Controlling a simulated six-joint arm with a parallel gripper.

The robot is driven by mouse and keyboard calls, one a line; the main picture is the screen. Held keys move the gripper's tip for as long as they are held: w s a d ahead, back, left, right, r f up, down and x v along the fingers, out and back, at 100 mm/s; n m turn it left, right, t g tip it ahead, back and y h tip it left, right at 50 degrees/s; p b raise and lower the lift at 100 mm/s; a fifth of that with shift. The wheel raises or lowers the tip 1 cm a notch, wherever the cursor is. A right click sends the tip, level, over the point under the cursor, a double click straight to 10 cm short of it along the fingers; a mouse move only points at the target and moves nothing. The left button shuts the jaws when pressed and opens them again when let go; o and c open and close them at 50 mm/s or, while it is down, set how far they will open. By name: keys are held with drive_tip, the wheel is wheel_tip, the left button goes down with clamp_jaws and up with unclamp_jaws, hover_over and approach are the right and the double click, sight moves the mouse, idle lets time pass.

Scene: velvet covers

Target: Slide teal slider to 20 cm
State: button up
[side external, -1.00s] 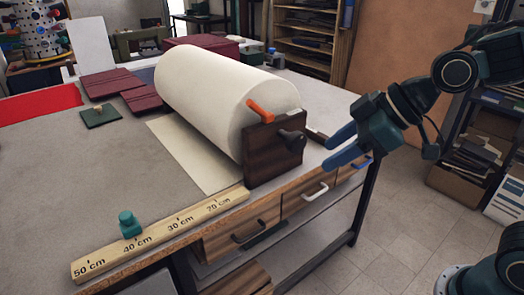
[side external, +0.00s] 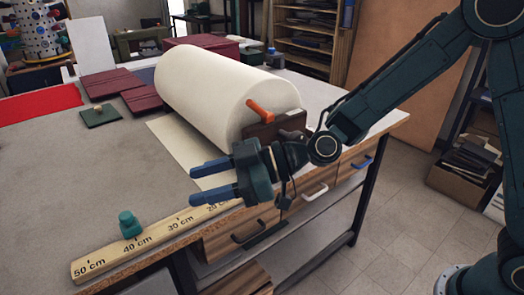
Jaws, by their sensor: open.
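The teal slider (side external: 129,224) sits upright on the pale wooden ruler (side external: 165,228) along the table's front edge, near the 40 cm mark. The ruler's labels run from 50 cm at the left end to 20 cm at the right. My gripper (side external: 191,186) is open and empty, its two blue fingers pointing left. In the picture it lies right of and above the slider, apart from it, over the ruler's right part. The fingers and palm partly cover the ruler near the 20 cm mark.
A large cream roll (side external: 215,90) lies on the table (side external: 85,180) behind my gripper. A dark wooden block with an orange handle (side external: 260,111) stands at its end. Maroon folders (side external: 108,83) lie at the back left.

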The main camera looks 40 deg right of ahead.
drive_tip(key=w+a+f+m+t+y, duration=0.1)
drive_tip(key=w+a+f+t, duration=0.1)
drive_tip(key=w+a+f, duration=0.15)
drive_tip(key=m+t+h, duration=0.1)
drive_tip(key=m+t, duration=0.2)
approach(131, 215)
drive_tip(key=v, duration=0.3)
drive_tip(key=shift+a, duration=0.35)
drive_tip(key=shift+w+a, duration=0.1)
drive_tip(key=shift+a, duration=0.1)
drive_tip(key=shift+x, duration=6.65)
drive_tip(key=shift+w+d, duration=0.15)
drive_tip(key=shift+w, duration=0.05)
clamp_jaws()
